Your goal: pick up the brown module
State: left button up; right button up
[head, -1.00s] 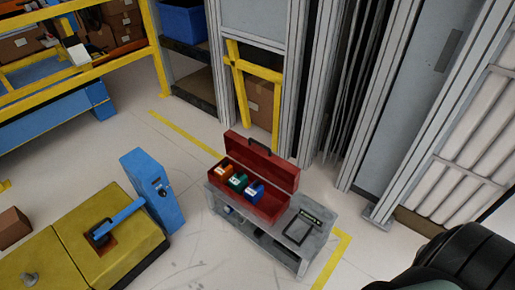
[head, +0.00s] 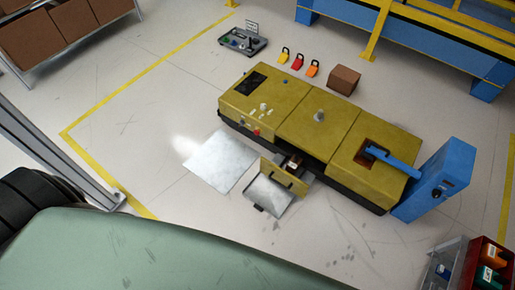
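A brown box-shaped block (head: 345,79), the one clearly brown block, sits on the floor behind the yellow console (head: 318,118) in the head view. It stands apart from the console, right of a red-orange padlock-shaped item (head: 312,68). A small dark brown piece (head: 293,162) shows at an open yellow-fronted compartment in the console's near side; I cannot tell what it is. Neither of my grippers is in view.
A metal tray (head: 270,194) and a pale sheet (head: 220,160) lie in front. A grey tray (head: 243,41) lies behind. A red toolbox (head: 487,265) is at lower right.

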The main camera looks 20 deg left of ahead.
aim_at(294, 164)
jog(key=u, duration=0.3)
jog(key=i+l+z, duration=0.1)
jog(key=z, duration=1.85)
jog(key=i+j+z, duration=0.1)
jog(key=i+z, duration=0.15)
jog(key=i, duration=0.1)
